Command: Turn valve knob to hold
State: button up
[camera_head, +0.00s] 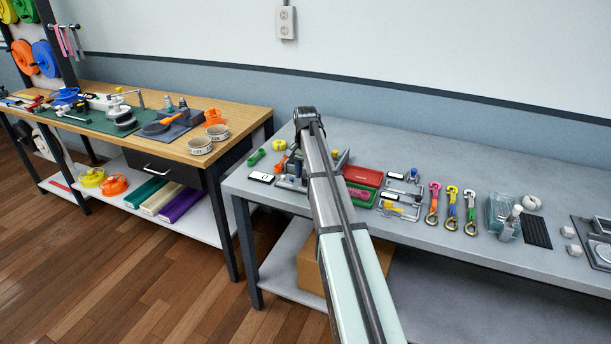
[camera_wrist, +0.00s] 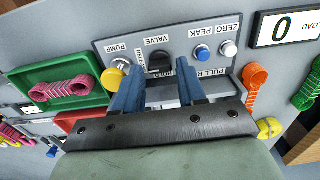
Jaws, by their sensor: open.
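The valve knob (camera_wrist: 160,62) is black and sits under the VALVE label on a grey panel (camera_wrist: 185,36) in the wrist view. The lettering appears upside down, with part of a HOLD label below the knob. My gripper (camera_wrist: 158,76) is open, with its two blue fingers pointing at the panel. The knob shows between the fingertips; I cannot tell whether they touch it. The fingers cover part of the panel's lower edge. In the head view my arm hides the gripper and most of the panel.
Beside the valve are a yellow pump knob (camera_wrist: 112,77), a blue button (camera_wrist: 203,53) and a white button (camera_wrist: 228,48). A load display (camera_wrist: 284,28) reads 0. An orange tool (camera_wrist: 255,82) and a green tray (camera_wrist: 52,72) flank the panel on the grey bench (camera_head: 420,262).

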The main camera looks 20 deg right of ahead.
jog(key=shift+f, duration=0.6)
grip_shut()
